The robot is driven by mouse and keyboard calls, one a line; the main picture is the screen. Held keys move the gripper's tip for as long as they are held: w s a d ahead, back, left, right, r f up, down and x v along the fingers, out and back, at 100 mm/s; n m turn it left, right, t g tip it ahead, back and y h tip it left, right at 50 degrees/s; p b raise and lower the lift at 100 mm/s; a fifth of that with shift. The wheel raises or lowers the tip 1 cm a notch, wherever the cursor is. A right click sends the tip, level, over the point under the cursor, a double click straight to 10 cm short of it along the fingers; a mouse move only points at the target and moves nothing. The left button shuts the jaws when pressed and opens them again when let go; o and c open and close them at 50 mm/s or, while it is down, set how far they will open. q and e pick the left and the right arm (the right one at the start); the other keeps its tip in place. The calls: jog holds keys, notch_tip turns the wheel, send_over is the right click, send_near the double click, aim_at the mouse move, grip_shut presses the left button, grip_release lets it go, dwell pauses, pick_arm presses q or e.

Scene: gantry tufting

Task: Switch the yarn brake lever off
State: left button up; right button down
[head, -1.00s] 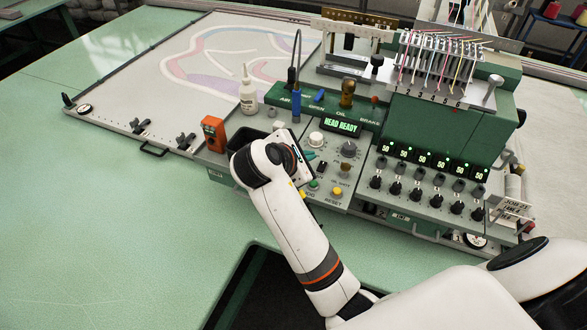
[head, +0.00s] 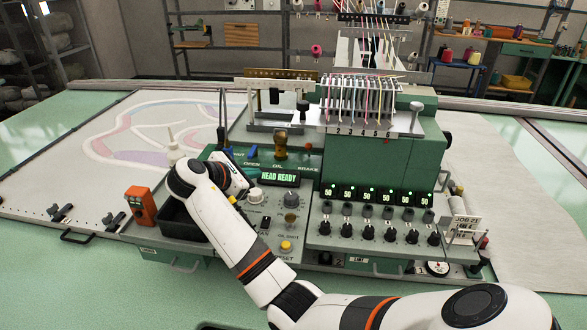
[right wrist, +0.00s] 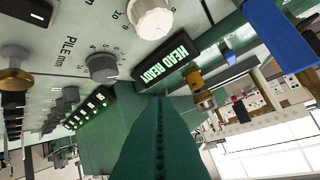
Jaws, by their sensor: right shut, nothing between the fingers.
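The machine's green control strip carries a BRAKE label in the head view, with a small red-orange knob (head: 308,147) just behind it. I take this for the yarn brake lever; its on or off position is too small to read. My right gripper (right wrist: 160,100) shows its teal fingers pressed together and empty in the right wrist view, pointing toward the machine. In the head view my right wrist is over the left part of the panel, left of the HEAD READY display (head: 278,177) and apart from the brake knob. My left gripper is out of view.
A brass oil fitting (head: 280,146) stands left of the brake knob. Blue levers are behind my wrist; one (right wrist: 285,40) shows in the right wrist view. Thread guides (head: 360,92) rise at the right. An orange box (head: 140,205) and a dark tray (head: 180,222) lie left.

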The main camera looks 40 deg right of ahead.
aim_at(309, 151)
pick_arm(q)
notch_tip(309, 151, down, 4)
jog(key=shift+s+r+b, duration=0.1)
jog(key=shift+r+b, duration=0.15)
jog(key=shift+b, duration=0.85)
pick_arm(e)
jog(key=w+d+g, duration=0.1)
jog(key=w+d, duration=0.2)
jog(key=d, duration=0.2)
jog(key=shift+d+r+h, duration=0.2)
jog(key=shift+r+h, duration=0.2)
jog(key=shift+r, duration=0.05)
jog(key=shift+w, duration=0.1)
